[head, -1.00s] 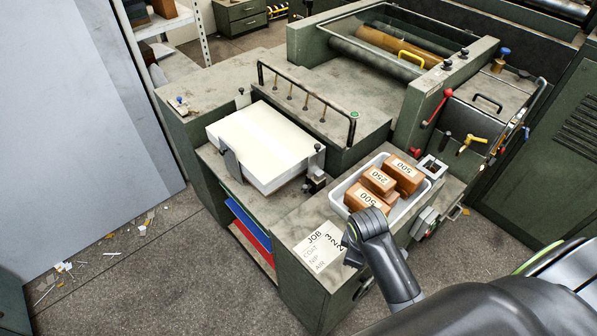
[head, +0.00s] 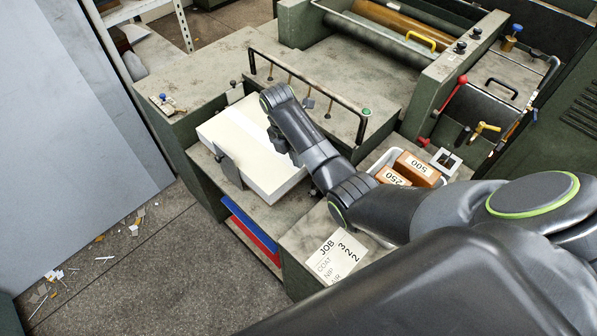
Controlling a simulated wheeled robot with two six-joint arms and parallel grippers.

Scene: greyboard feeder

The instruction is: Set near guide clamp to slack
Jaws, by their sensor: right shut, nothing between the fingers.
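A white paper stack (head: 225,128) lies on the feeder, with a dark guide plate (head: 229,168) at its left side. A small dark-knobbed guide piece (head: 233,86) stands at the stack's far edge. The guide and clamp at the stack's near right corner are hidden behind my right arm, so the clamp's setting cannot be seen. My right gripper (head: 279,143) is over the right part of the stack, small and partly hidden by its own wrist; it is shut and empty. My left gripper is not in view.
A black rail (head: 308,92) with a green end knob runs behind the stack. A pale tray (head: 391,156) with labelled brown blocks (head: 418,168) stands on the right, partly covered by my arm. A JOB card (head: 336,256) lies on the near ledge.

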